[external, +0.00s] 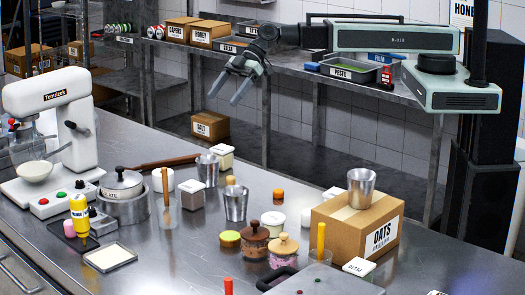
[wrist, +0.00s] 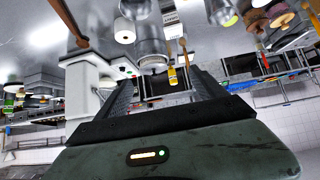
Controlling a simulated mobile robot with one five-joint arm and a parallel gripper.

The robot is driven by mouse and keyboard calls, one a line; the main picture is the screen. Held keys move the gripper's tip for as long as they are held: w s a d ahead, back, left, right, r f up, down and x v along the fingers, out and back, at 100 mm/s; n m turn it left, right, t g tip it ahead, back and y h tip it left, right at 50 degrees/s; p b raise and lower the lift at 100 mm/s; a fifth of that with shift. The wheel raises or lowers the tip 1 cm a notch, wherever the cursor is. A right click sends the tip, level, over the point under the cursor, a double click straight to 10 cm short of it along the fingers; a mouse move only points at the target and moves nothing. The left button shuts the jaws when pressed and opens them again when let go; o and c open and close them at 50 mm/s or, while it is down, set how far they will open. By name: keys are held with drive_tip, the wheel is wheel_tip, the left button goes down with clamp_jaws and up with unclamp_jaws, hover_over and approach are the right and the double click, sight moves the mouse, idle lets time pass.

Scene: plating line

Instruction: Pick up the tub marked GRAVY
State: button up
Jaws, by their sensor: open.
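I cannot read the word GRAVY on any tub. Small white-lidded tubs stand on the steel counter in the external view: one behind the metal cups (external: 222,151), one left of them (external: 192,187), and one at the front right with a label too small to read (external: 358,267). My gripper (external: 227,97) hangs in the air above the back of the counter, its two fingers apart and empty. In the wrist view my gripper (wrist: 162,88) shows its fingers spread wide, with nothing between them held. A white labelled tub (wrist: 172,22) shows beyond the fingers.
A cardboard OATS box (external: 335,228) with a metal cup (external: 361,187) on top stands at the right. A mixer (external: 60,130) and a lidded pot (external: 122,200) stand at the left. Jars (external: 254,240) crowd the front middle. A shelf (external: 300,72) runs behind.

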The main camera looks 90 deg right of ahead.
drive_tip(key=w+a+f+t+y+b, duration=0.2)
drive_tip(key=w+a+f+b, duration=0.4)
drive_tip(key=f+b, duration=0.5)
drive_tip(key=y+b, duration=0.1)
drive_tip(key=b, duration=1.1)
approach(193, 184)
drive_tip(key=shift+w+a+f+n, duration=0.15)
drive_tip(key=shift+w+a+f, duration=0.15)
drive_tip(key=shift+w, duration=0.3)
drive_tip(key=shift+w+a+f+n, duration=0.15)
drive_tip(key=shift+w+a+f, duration=0.2)
drive_tip(key=shift+w, duration=0.2)
drive_tip(key=shift+s+a+f, duration=0.1)
drive_tip(key=shift+a+f, duration=0.1)
drive_tip(key=shift+r, duration=0.1)
drive_tip(key=b+x, duration=0.2)
drive_tip(key=x, duration=0.6)
drive_tip(key=shift+s+a+b, duration=0.15)
drive_tip(key=shift+b, duration=0.2)
drive_tip(key=shift+r, duration=0.15)
drive_tip(key=shift+c, duration=0.3)
drive_tip(key=c, duration=1.6)
